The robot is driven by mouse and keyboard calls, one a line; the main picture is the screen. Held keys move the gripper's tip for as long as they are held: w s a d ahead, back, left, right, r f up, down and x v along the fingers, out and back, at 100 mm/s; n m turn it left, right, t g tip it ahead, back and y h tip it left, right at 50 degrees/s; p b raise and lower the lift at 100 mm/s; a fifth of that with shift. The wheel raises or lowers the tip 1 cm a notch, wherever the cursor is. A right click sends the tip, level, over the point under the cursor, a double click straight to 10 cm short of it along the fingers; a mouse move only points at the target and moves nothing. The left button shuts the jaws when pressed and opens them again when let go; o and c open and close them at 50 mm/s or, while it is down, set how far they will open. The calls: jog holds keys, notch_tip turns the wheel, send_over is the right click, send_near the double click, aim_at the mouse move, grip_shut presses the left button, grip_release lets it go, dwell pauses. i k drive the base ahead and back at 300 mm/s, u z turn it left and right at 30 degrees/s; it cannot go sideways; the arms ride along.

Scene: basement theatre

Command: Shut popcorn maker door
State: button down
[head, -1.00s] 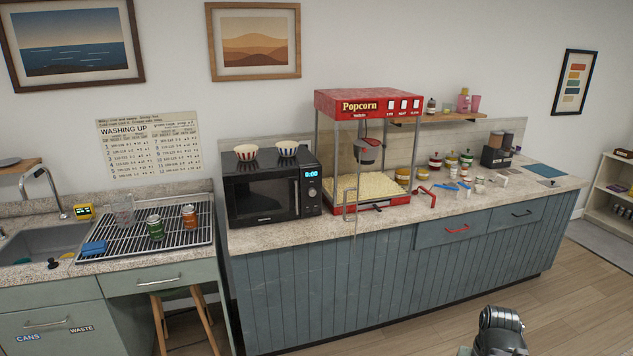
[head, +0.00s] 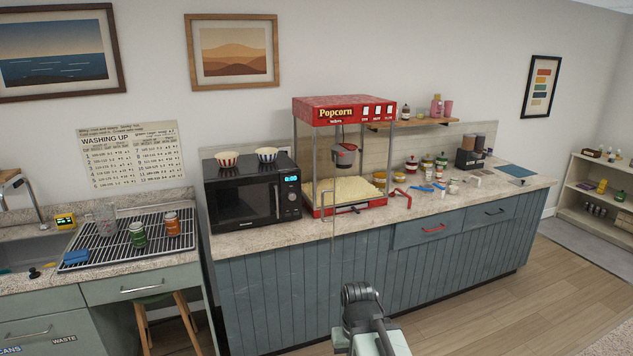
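The popcorn maker (head: 343,112) stands on the counter, with a red top, clear sides and a red base filled with popcorn (head: 350,191). Its clear door appears swung open towards me. The door's pale metal handle (head: 327,222) and thin free edge stand out in front of the base, near the counter's front edge. The clear panel itself is hard to make out. Part of my arm shows low in the picture, in front of the blue cabinets and well short of the door. No gripper fingers are visible.
A black microwave (head: 235,205) with two striped bowls on top stands just left of the popcorn maker. Jars and small red, blue and white items lie to its right on the counter (head: 455,205). A stool (head: 165,298) is at lower left. The wooden floor (head: 480,310) at right is clear.

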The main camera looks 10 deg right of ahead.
aim_at(322, 193)
jog(key=u, duration=0.05)
jog(key=i, duration=1)
jog(key=u, duration=2.4)
jog(key=k, duration=0.8)
jog(key=z, duration=0.3)
jog(key=i, duration=1)
